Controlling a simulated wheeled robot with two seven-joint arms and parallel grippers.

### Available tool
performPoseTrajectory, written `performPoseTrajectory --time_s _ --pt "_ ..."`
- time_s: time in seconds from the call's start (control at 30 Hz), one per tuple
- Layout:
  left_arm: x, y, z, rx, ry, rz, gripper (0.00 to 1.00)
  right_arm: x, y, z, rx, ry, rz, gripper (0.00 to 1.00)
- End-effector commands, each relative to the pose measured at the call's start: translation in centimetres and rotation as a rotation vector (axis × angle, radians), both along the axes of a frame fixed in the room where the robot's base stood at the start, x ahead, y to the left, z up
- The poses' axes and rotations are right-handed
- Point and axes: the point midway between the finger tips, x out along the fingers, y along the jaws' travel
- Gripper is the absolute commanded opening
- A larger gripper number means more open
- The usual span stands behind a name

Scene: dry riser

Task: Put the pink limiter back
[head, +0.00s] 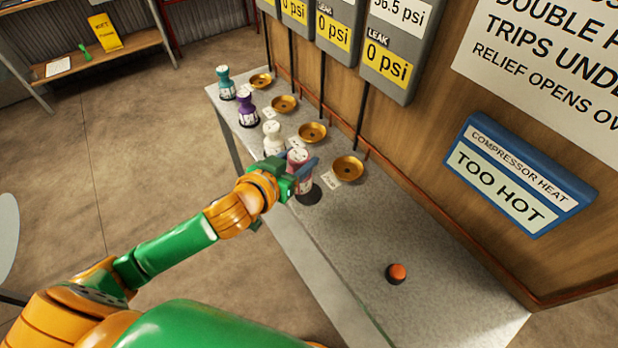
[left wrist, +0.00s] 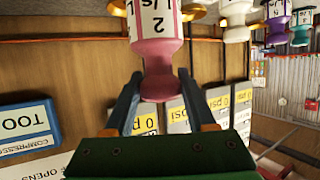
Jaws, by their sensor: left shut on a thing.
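The pink limiter (head: 297,158) is upright over the bench, with a dark round base (head: 309,195) under it. I cannot tell whether it touches that base. My left gripper (head: 298,172) is shut on the limiter, its fingers on either side. In the left wrist view the pink limiter (left wrist: 155,50) shows upside down between the fingers (left wrist: 160,95), with a "2" on its white label. The gripper hides part of it in the head view. My right gripper is not in view.
White (head: 273,138), purple (head: 247,110) and teal (head: 225,82) limiters stand in a row behind. Brass dishes, the nearest one (head: 347,168), line the wall side under grey gauges (head: 402,45). An orange button (head: 397,273) sits on the otherwise clear near bench (head: 440,300).

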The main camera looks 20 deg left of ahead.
Motion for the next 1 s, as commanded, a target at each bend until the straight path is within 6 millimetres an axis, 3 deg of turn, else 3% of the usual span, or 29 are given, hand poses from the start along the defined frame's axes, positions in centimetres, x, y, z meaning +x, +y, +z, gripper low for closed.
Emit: performPoseTrajectory --time_s 0.1,0.27,0.4,0.77,0.8,0.87,1.0 --pt "1.9 -0.7 -2.4 -0.001 -0.001 -0.001 0.00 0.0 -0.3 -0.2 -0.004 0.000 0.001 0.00" --pt "3.3 -1.2 -4.4 0.000 -0.001 0.000 0.00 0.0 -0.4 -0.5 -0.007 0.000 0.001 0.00" --pt "3.2 -1.2 -6.9 0.000 0.000 0.000 0.00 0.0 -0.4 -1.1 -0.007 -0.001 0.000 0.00" --pt "3.2 -1.2 -7.4 -0.001 -0.002 0.000 0.00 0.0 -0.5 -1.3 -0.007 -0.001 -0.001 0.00" --pt "3.2 -1.2 -7.4 0.000 -0.001 0.000 0.67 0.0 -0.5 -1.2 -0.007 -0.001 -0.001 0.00" --pt "3.2 -1.2 -7.3 0.000 -0.001 0.000 0.83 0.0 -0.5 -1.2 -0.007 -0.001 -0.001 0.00" --pt "3.2 -1.2 -7.3 0.000 -0.001 0.000 0.86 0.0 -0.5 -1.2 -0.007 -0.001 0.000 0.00"
